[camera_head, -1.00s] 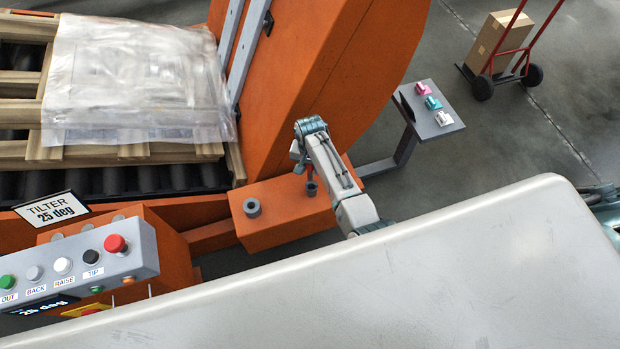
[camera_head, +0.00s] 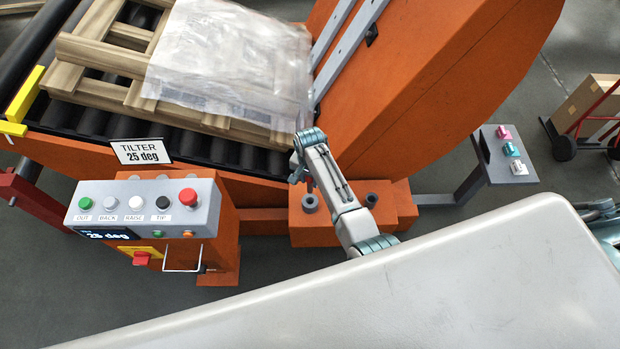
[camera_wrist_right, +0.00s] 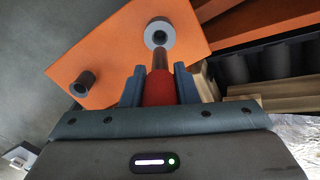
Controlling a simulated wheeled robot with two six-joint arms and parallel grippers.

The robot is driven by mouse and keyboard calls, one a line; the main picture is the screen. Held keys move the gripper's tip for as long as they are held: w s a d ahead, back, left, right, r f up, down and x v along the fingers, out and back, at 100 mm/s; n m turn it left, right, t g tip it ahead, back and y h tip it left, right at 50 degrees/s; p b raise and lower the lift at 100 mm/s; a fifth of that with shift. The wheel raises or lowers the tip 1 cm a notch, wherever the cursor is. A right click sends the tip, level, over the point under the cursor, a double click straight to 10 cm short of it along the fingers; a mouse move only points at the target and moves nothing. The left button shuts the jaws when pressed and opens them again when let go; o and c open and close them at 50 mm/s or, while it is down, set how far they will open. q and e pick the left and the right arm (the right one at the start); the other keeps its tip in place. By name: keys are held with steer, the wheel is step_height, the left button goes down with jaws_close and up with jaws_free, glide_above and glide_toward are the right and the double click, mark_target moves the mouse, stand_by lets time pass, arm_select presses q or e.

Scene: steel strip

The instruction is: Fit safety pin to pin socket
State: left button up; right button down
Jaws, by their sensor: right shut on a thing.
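The red safety pin (camera_wrist_right: 158,90) with a grey shank is between the fingers of my right gripper (camera_head: 302,178), which is shut on it. In the right wrist view the shank end overlaps the near edge of a grey ring-shaped pin socket (camera_wrist_right: 160,32). I cannot tell whether it touches or enters it. This socket shows in the head view (camera_head: 310,202) on the orange block (camera_head: 330,232), just below my gripper. A second grey socket (camera_head: 371,200) sits to the right, empty; it also shows in the right wrist view (camera_wrist_right: 84,82). My left gripper is out of view.
A control box (camera_head: 145,205) with several buttons stands left of the block. A wrapped load (camera_head: 230,65) lies on a wooden pallet on rollers. A small grey shelf (camera_head: 505,160) holds pink, teal and white items. A large pale surface (camera_head: 400,300) fills the front.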

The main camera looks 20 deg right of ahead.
mark_target(310, 188)
steer(key=shift+r, duration=0.15)
steer(key=shift+p, duration=0.45)
step_height(310, 188, down, 3)
steer(key=shift+f+b, duration=0.1)
steer(key=shift+b, duration=1)
steer(key=shift+f+b, duration=0.45)
steer(key=shift+f, duration=0.25)
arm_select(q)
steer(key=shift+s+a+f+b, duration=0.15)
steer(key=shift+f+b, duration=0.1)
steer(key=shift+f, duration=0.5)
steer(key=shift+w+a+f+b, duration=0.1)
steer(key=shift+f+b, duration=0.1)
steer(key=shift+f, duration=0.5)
arm_select(e)
steer(key=shift+f, duration=0.7)
arm_select(q)
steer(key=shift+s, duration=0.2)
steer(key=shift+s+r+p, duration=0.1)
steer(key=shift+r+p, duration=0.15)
steer(key=shift+p, duration=0.05)
